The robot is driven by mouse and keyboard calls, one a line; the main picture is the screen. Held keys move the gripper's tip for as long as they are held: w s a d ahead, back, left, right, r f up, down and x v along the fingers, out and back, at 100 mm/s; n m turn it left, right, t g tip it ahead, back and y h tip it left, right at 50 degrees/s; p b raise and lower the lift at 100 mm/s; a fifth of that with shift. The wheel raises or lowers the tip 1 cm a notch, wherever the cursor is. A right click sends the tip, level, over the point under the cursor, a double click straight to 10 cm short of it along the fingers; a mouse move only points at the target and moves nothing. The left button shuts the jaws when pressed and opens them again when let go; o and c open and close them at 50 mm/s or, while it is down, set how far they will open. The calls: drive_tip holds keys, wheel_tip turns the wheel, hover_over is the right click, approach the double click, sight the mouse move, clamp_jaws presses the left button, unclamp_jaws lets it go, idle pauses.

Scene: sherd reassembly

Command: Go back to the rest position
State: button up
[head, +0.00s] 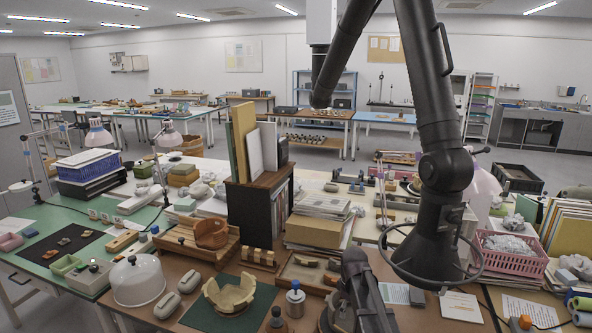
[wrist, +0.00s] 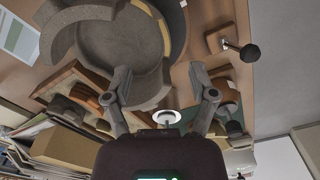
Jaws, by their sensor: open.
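My gripper (head: 352,290) hangs low at the bottom centre of the head view, over the front of the brown bench. In the wrist view my gripper (wrist: 160,78) has its two fingers spread wide with nothing between them. A broken tan vessel (head: 230,297) with a jagged rim stands on a dark green mat (head: 250,315) left of my gripper in the head view. A round grey vessel-like form (wrist: 135,60) with pale yellowish edges lies beyond the fingers in the wrist view. I cannot tell whether it touches them.
A white dome (head: 137,280) stands left of the mat. A shallow wooden tray (head: 308,271) with pieces lies beside my gripper. A dark wooden bookcase (head: 258,205) stands behind. A pink basket (head: 510,258) is at the right. A black-knobbed piece (wrist: 248,52) shows in the wrist view.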

drive_tip(key=s+m, duration=0.9)
drive_tip(key=s, duration=0.8)
drive_tip(key=shift+s+d, duration=0.3)
drive_tip(key=shift+d, duration=0.1)
